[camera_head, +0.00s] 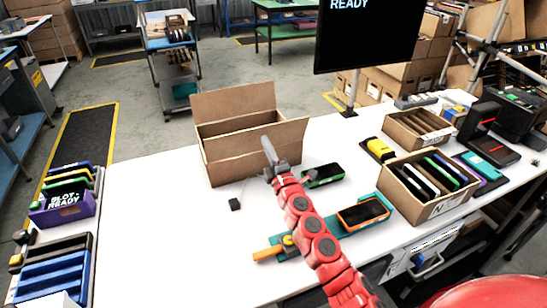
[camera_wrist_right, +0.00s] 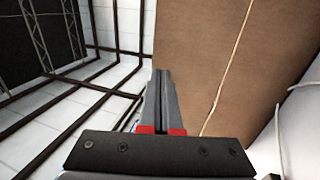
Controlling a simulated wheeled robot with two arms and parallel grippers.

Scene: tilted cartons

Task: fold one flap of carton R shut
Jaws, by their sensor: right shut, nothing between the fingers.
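An open brown carton (camera_head: 228,163) stands on the white table in the head view. Its back flap (camera_head: 235,101) stands up. No letter shows on it, so I cannot confirm that it is carton R. My right gripper (camera_head: 267,143) is shut and empty, overlapping the carton's front side in the head view. In the right wrist view the closed fingers (camera_wrist_right: 161,76) point up along a brown cardboard panel (camera_wrist_right: 225,55) with a pale seam. I cannot tell whether they touch it. My left gripper is in neither view.
A green-edged device (camera_head: 323,175) and an orange-edged device (camera_head: 363,212) lie close to my right arm. A filled carton (camera_head: 428,208) and another (camera_head: 415,132) stand at the right.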

